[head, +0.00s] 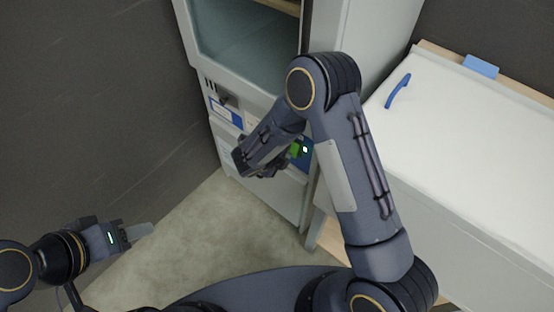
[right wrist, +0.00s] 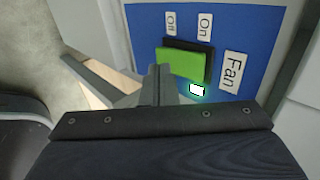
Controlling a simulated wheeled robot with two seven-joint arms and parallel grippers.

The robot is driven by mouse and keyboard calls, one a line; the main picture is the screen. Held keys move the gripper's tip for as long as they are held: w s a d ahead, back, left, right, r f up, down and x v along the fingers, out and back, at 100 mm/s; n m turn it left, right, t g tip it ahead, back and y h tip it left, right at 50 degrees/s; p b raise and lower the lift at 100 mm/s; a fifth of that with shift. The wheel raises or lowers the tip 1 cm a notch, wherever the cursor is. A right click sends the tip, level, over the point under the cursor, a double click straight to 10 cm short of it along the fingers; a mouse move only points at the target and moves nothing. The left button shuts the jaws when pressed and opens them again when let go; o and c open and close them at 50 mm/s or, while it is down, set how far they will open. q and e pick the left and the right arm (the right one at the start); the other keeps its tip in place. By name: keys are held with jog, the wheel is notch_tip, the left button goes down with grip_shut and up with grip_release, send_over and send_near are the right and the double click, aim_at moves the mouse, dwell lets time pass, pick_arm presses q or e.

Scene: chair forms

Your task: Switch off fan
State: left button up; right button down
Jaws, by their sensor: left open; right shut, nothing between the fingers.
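The fan switch (right wrist: 184,64) is a green rocker with a dark side, set on a blue panel (right wrist: 240,20). Labels there read Off at left, On at the middle and Fan at right. The switch also shows in the head view (head: 295,148), partly behind my right arm. My right gripper (right wrist: 158,72) is shut and empty, its fingertips overlapping the green face's lower left corner, on the Off side. I cannot tell whether they touch. A small white light glows just below the switch. My left gripper (head: 138,232) is open and empty, low at the left, away from the panel.
A white chest-like unit (head: 480,140) with a blue handle (head: 398,91) stands at right. A dark wall (head: 90,90) is at left. Bare floor (head: 195,225) lies between.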

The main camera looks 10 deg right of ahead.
jog(key=shift+w+d+f, duration=0.1)
jog(key=shift+w+d, duration=0.15)
jog(key=shift+d, duration=0.1)
jog(key=shift+w+d+f+t+h+b, duration=0.2)
jog(key=shift+t+h+b, duration=0.15)
jog(key=shift+b, duration=0.2)
jog(key=shift+r, duration=0.1)
jog(key=shift+d+r+p, duration=0.1)
jog(key=shift+r+p, duration=0.7)
jog(key=shift+r, duration=0.1)
